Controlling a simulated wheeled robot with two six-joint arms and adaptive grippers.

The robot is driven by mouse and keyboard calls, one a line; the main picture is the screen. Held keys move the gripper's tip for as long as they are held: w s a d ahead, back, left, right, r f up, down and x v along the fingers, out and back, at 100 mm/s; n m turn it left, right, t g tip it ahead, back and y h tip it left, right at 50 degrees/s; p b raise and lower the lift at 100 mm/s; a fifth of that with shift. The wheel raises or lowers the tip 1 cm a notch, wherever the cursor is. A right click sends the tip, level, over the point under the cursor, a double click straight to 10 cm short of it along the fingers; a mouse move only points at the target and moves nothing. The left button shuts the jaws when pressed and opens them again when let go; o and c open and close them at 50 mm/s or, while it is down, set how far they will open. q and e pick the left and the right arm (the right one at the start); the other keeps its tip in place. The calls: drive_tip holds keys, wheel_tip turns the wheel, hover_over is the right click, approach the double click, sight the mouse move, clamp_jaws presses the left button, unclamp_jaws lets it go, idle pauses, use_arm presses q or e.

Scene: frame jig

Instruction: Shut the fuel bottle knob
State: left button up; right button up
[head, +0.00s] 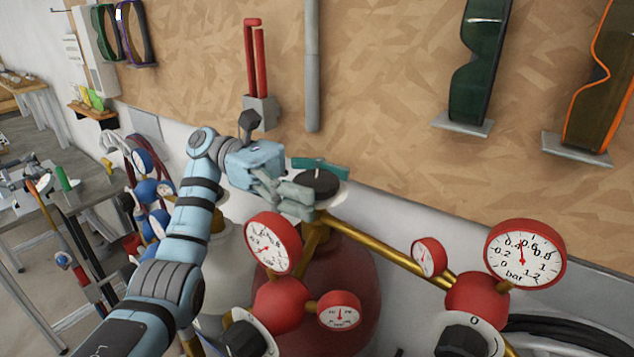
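A dark round knob (317,186) on a pale disc sits on the brass fitting above the dark red bottle (358,285), which I take to be the fuel bottle. My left gripper (298,196) is at the left side of the knob, with its grey fingers close to the knob's near left edge. Whether they touch it is unclear. A teal bar (325,168) lies just behind the knob; I cannot tell what it belongs to. The finger gap is not clear from this angle. My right gripper is not in view.
Red gauges (272,243) and a large gauge (525,254) stand in front and to the right along a brass pipe (385,252). A wooden wall panel (390,90) is close behind. Blue gauges (143,161) and a workbench (75,190) are at the left.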

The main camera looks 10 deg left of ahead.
sight(317, 178)
use_arm(q)
wheel_tip(317, 178, up, 10)
drive_tip(key=shift+r, duration=0.1)
idle(0.4)
